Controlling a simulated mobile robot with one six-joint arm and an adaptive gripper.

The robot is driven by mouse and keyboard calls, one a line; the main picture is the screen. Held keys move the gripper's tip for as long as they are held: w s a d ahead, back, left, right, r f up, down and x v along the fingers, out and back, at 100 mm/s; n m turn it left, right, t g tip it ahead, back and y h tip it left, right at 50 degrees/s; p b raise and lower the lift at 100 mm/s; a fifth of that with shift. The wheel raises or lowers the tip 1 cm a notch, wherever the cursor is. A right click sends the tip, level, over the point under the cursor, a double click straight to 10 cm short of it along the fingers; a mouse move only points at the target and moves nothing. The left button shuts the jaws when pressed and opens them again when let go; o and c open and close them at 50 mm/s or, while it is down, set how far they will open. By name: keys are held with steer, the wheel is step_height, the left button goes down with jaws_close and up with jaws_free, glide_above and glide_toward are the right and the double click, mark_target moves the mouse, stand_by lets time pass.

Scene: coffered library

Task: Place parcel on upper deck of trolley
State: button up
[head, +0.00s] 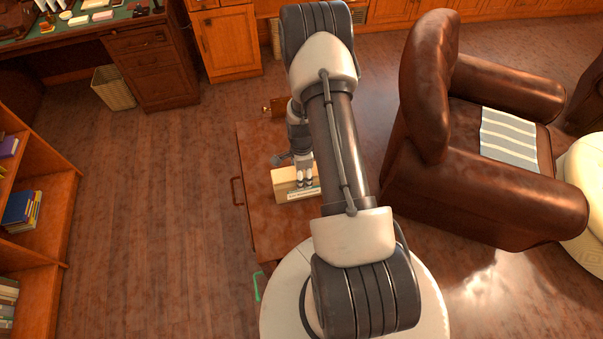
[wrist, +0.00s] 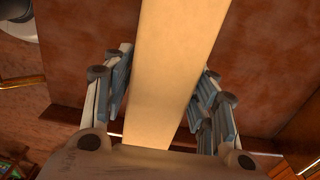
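The parcel (head: 284,181) is a pale tan box with a whitish strip along its near side. In the head view it is over the brown wooden top deck of the trolley (head: 260,150); I cannot tell whether it rests there or hangs just above. My gripper (head: 304,181) points down at it. In the wrist view the parcel (wrist: 165,70) runs between the two fingers of my gripper (wrist: 168,75), whose pads appear to touch both its sides. The deck (wrist: 75,60) shows behind it. My arm hides the deck's right part in the head view.
A brown leather armchair (head: 480,150) stands close on the right. A bookshelf (head: 45,225) is at the left edge, with a desk (head: 150,65) and a waste basket (head: 113,88) at the back left. The floor left of the trolley is clear.

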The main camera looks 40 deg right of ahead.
steer(key=shift+o, duration=1.1)
steer(key=shift+r, duration=0.15)
steer(key=w+a+r+n+t+p, duration=0.1)
steer(key=a+r+n+p, duration=0.15)
steer(key=r, duration=0.95)
steer(key=w+a+r+n+p, duration=0.1)
steer(key=a+r+n, duration=0.15)
steer(key=r, duration=1.05)
steer(key=s+a+r+n+t, duration=0.1)
steer(key=s+a+r+n, duration=0.15)
steer(key=r, duration=0.35)
steer(key=s+a+r+n, duration=0.1)
steer(key=a+r+n, duration=0.3)
steer(key=r, duration=0.2)
steer(key=s+a+r+n+t, duration=0.1)
steer(key=s+a+r+n, duration=0.3)
steer(key=s+r+n, duration=0.1)
steer(key=s+a+r+n+t, duration=0.1)
steer(key=s+a+r+n, duration=0.4)
steer(key=s, duration=0.5)
steer(key=shift+s+a+n+t, duration=0.2)
steer(key=shift+a+n+t, duration=0.1)
steer(key=shift+n, duration=0.55)
